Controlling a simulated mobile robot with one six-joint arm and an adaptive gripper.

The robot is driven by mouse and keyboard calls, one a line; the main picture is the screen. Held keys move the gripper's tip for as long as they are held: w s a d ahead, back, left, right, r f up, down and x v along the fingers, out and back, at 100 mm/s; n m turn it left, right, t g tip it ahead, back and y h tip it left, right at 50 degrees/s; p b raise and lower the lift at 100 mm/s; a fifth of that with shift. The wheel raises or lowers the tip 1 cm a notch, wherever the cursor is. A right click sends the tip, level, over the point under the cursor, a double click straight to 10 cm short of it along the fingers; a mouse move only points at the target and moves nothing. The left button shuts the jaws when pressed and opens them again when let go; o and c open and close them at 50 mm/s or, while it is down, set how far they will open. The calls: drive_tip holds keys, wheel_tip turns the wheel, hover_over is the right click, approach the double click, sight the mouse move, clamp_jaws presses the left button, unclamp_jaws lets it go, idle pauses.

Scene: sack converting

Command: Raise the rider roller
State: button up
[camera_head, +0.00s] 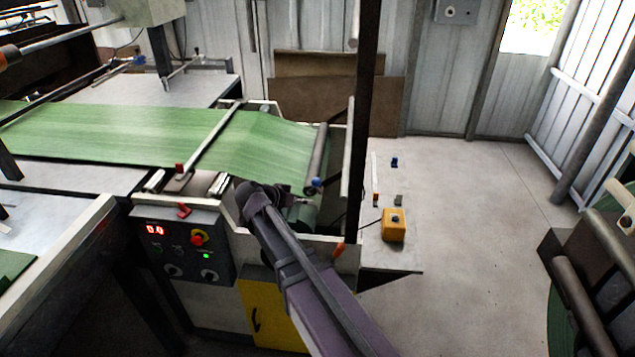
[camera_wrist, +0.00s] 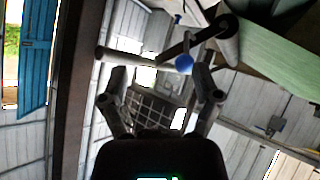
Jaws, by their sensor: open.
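A grey roller (camera_head: 318,158), which looks like the rider roller, lies across the right end of the green web (camera_head: 265,142). A blue knob (camera_head: 316,183) is at its near end. In the wrist view the blue knob (camera_wrist: 183,63) shows beside a dark bar (camera_wrist: 195,42), just beyond and between the fingertips. My gripper (camera_wrist: 160,78) is open and empty, its two fingers spread either side of the knob. I cannot tell whether either finger touches it.
A control panel (camera_head: 183,250) with a red display and a red-yellow button is left of my arm. A dark upright post (camera_head: 363,110) stands right of the roller. A yellow button box (camera_head: 394,226) sits on a side shelf.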

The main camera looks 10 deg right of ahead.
drive_tip(key=m+t+h, duration=0.1)
drive_tip(key=t, duration=0.1)
approach(313, 183)
drive_tip(key=a, duration=0.2)
drive_tip(key=shift+s+r, duration=0.45)
drive_tip(key=shift+w+d+f, duration=0.1)
drive_tip(key=b+x, duration=0.4)
drive_tip(key=x, duration=0.7)
drive_tip(key=shift+d+f+b, duration=0.1)
drive_tip(key=shift+d+b, duration=0.2)
drive_tip(key=shift+d, duration=0.1)
drive_tip(key=shift+b+x, duration=0.3)
drive_tip(key=shift+x, duration=0.65)
clamp_jaws()
